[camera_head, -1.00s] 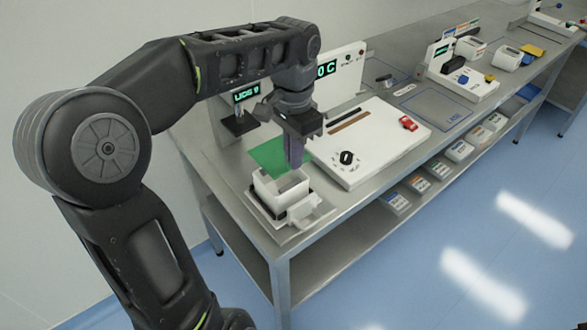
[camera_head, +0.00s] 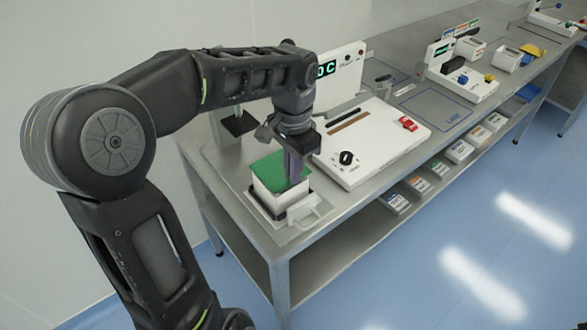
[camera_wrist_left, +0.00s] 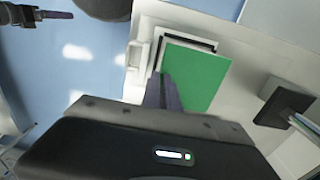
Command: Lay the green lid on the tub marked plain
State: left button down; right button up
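The green lid (camera_head: 268,172) is a flat rectangle over the white tub (camera_head: 273,204) at the near end of the bench. Whether it rests on the rim or hovers just above I cannot tell. My left gripper (camera_head: 296,178) points down at the lid's right edge, its fingers closed on it. In the left wrist view the lid (camera_wrist_left: 203,76) extends from the fingers (camera_wrist_left: 163,93), with a pale and dark rim strip showing past its top edge. No marking on the tub is readable. My right gripper (camera_wrist_left: 55,15) shows small at the wrist view's top left; its opening is unclear.
The tub sits on a metal plate with a white clamp-like handle (camera_head: 303,211) at its front. A white panel with a black knob (camera_head: 346,158) and red switch (camera_head: 408,124) stands to the right. A dark-headed post (camera_head: 238,123) rises behind.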

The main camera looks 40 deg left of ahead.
pick_arm(q)
jog(key=shift+f, duration=0.25)
pick_arm(e)
jog(key=shift+f, duration=0.15)
pick_arm(q)
jog(key=c, duration=1.6)
grip_release()
jog(key=shift+r, duration=0.15)
